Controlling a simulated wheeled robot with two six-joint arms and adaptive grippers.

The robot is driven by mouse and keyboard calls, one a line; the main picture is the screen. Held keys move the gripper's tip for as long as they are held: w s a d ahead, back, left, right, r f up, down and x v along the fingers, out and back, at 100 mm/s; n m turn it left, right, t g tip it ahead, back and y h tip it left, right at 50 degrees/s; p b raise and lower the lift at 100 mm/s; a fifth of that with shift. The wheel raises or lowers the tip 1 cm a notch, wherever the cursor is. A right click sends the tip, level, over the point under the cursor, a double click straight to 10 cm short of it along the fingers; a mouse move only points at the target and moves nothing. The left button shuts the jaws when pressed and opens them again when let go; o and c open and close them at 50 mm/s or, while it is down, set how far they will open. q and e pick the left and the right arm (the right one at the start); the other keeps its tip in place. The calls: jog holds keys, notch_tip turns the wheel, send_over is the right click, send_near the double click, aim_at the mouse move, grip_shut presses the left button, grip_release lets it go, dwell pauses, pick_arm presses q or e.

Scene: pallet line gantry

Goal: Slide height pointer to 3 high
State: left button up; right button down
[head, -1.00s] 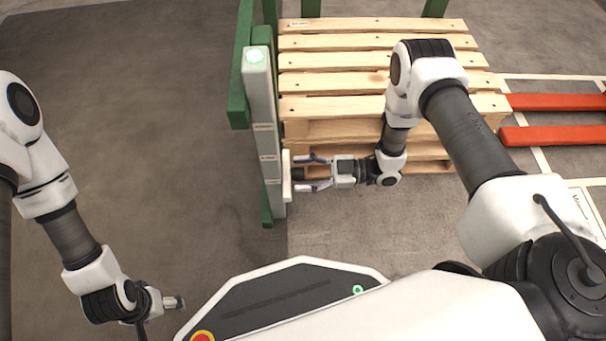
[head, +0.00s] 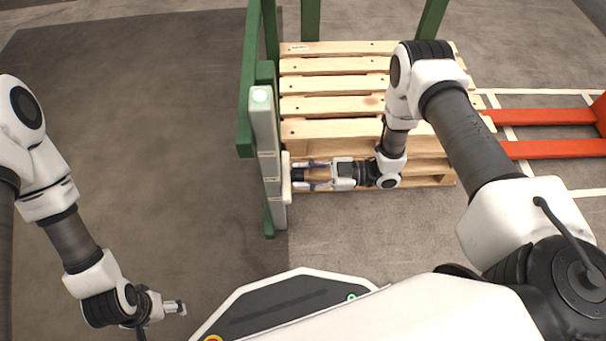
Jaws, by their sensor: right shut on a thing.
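The height pointer (head: 286,178) is a pale block on the right side of a grey-white post (head: 264,125). The post has a lit green disc on top and several small label plates down its face, too small to read.
A wooden pallet stack (head: 340,105) stands right behind the post and my right gripper. A green frame (head: 246,110) rises close to the post's left. Red forks (head: 555,149) lie at the right. The floor at left is clear.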

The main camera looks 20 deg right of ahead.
notch_tip(320, 180, up, 3)
jog(key=shift+f+p, duration=0.1)
jog(key=shift+p, duration=0.4)
pick_arm(q)
notch_tip(320, 180, up, 2)
jog(key=shift+r, duration=0.15)
pick_arm(e)
jog(key=shift+f, duration=0.15)
jog(key=c, duration=0.7)
grip_release()
jog(key=v, duration=1.2)
